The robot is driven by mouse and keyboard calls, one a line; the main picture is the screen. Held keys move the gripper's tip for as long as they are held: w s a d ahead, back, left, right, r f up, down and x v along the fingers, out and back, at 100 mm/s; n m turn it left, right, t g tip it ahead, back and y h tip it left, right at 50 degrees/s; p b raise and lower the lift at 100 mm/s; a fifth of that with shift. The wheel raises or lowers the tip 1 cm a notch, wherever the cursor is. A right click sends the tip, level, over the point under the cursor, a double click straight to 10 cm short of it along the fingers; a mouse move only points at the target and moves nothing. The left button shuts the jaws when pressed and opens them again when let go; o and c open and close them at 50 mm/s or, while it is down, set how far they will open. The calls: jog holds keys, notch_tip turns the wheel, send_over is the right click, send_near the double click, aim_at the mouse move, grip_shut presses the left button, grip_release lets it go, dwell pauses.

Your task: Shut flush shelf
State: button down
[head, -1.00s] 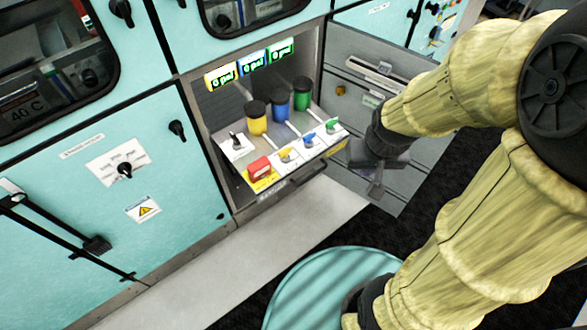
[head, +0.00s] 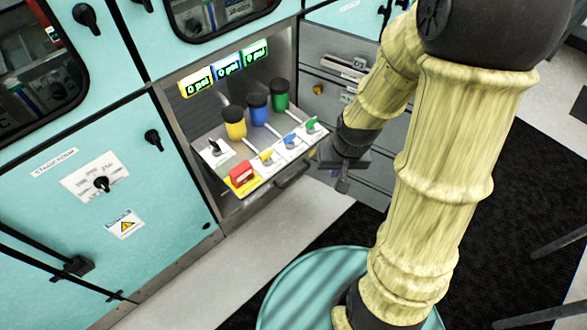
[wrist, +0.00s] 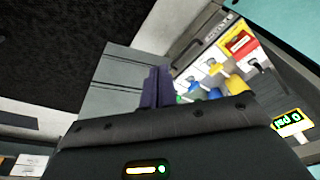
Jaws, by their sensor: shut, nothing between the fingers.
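The flush shelf (head: 222,179) is a pulled-out tray in a recess of the cabinet, left of centre in the head view. It bears yellow, blue and green capped cylinders, small coloured valves, and a red block on a yellow patch. A dark handle (head: 293,177) runs along its front. My gripper (head: 342,184) is shut and empty, just right of the shelf's front right corner; whether it touches is unclear. In the wrist view, my closed fingers (wrist: 156,88) point past the shelf (wrist: 212,62), which shows upper right, partly hidden by the gripper body.
Three lit "0 psi" displays (head: 228,66) hang above the shelf. Grey drawers (head: 385,160) stand right behind my gripper. A teal panel (head: 110,180) with a knob and labels is left of the shelf. The pale floor strip (head: 240,245) in front is clear.

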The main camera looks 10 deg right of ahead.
jog(key=w+f+m+t+y+b, duration=0.2)
jog(key=w+f+m, duration=0.3)
jog(key=f, duration=0.5)
jog(key=w+f+m+t+y+b, duration=0.3)
jog(key=w+f, duration=0.3)
jog(key=f, duration=0.4)
jog(key=shift+w+a+m+b, duration=0.2)
jog(key=shift+a+m+b, duration=0.3)
jog(key=shift+m, duration=0.4)
send_near(288, 166)
jog(key=s+f+x, duration=0.1)
jog(key=x, duration=0.4)
jog(key=shift+w+a+r+p, duration=0.15)
jog(key=shift+w+p, duration=0.25)
jog(key=shift+w, duration=0.3)
jog(key=shift+w, duration=0.1)
